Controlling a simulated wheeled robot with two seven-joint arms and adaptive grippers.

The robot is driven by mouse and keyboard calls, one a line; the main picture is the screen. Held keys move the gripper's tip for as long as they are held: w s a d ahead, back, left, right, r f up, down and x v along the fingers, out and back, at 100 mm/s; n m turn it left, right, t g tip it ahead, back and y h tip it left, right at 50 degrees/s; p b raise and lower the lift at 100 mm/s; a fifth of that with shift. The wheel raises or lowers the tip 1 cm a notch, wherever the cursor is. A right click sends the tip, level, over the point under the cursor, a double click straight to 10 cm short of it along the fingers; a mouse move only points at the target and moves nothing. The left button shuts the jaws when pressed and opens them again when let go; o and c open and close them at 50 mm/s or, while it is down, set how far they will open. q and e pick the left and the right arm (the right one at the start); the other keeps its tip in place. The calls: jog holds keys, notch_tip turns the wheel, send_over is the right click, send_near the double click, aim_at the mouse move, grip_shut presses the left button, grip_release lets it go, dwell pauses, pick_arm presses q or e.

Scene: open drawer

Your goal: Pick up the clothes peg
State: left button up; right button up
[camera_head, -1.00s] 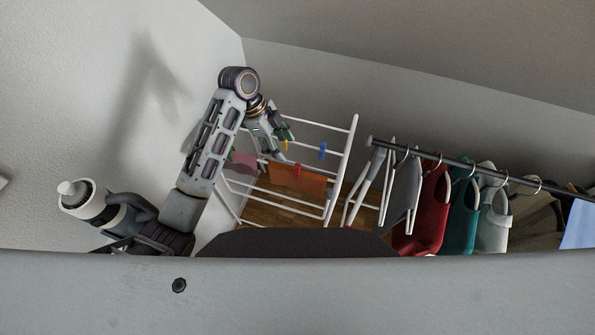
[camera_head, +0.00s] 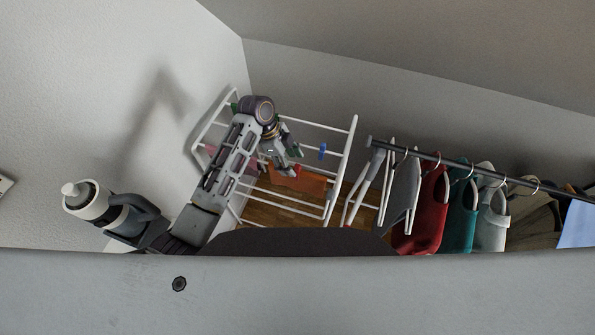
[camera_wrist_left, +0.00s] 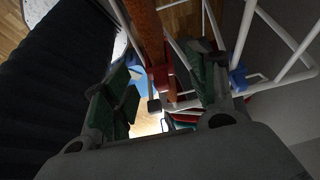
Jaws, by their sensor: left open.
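Several clothes pegs sit on a white drying rack (camera_head: 351,145). A red peg (camera_wrist_left: 160,77) shows in the left wrist view between my open fingers, at the edge of an orange cloth (camera_wrist_left: 147,28). A blue peg (camera_head: 322,151) is on a rack bar right of my gripper; it also shows in the left wrist view (camera_wrist_left: 238,79), beyond the right finger. A green peg (camera_head: 235,107) is at the rack's left. My left gripper (camera_head: 288,160) is over the rack, just above the orange cloth (camera_head: 303,181), open and empty. In the head view it hides part of the rack. My right gripper is out of view.
A dark clothes rail (camera_head: 445,159) with several garments on hangers stands right of the rack. A grey wall (camera_head: 130,80) is close on the left. Rack bars surround my left gripper. A pink cloth (camera_head: 209,149) hangs at the rack's left.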

aim_at(297, 172)
pick_arm(q)
jog(key=shift+d+f, duration=0.15)
jog(key=shift+f, duration=0.2)
jog(key=shift+p+x, duration=0.75)
jog(key=shift+x, duration=1.85)
jog(key=shift+s, duration=0.2)
jog(key=c, duration=0.8)
